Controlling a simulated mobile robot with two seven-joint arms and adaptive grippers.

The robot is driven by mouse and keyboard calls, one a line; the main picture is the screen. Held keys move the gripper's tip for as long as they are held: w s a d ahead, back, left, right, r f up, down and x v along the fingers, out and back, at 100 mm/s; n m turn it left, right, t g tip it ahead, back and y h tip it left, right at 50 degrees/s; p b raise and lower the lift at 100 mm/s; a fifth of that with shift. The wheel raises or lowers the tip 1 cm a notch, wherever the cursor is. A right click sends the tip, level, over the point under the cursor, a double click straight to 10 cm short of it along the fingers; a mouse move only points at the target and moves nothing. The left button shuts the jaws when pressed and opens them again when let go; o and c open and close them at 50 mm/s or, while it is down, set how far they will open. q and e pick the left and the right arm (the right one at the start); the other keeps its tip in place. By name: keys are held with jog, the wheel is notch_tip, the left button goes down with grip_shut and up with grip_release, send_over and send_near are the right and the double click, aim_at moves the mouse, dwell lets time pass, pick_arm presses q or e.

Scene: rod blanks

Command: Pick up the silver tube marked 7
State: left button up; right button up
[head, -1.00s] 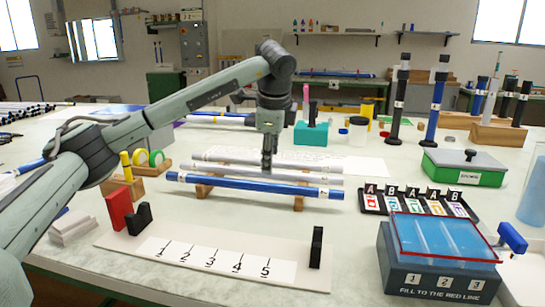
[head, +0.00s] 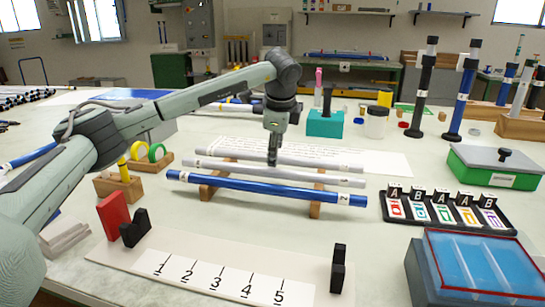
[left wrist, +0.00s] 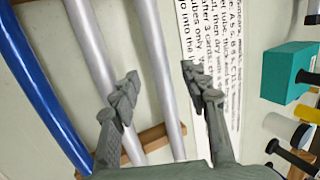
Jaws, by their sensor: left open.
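Two silver tubes lie side by side on a wooden rack in the head view: a far one (head: 320,164) and a nearer one (head: 320,179). Small marks near their right ends are too small to read. A blue tube (head: 260,188) lies in front of them. My left gripper (head: 273,162) points down over the silver tubes, open and empty. In the left wrist view its fingers (left wrist: 162,93) are apart, with the far silver tube (left wrist: 158,50) between and below them. The nearer silver tube (left wrist: 92,45) runs under the left finger. My right gripper is not in view.
A printed sheet (head: 385,162) lies behind the rack (head: 315,209). A teal block (head: 325,124) stands beyond it. A board numbered 1 to 5 (head: 130,255) lies in front. A card tray (head: 424,217) and a blue-lidded box (head: 430,285) are at right.

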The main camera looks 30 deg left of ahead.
pick_arm(q)
jog(key=shift+x, duration=1.1)
grip_shut()
jog(key=shift+r, duration=0.15)
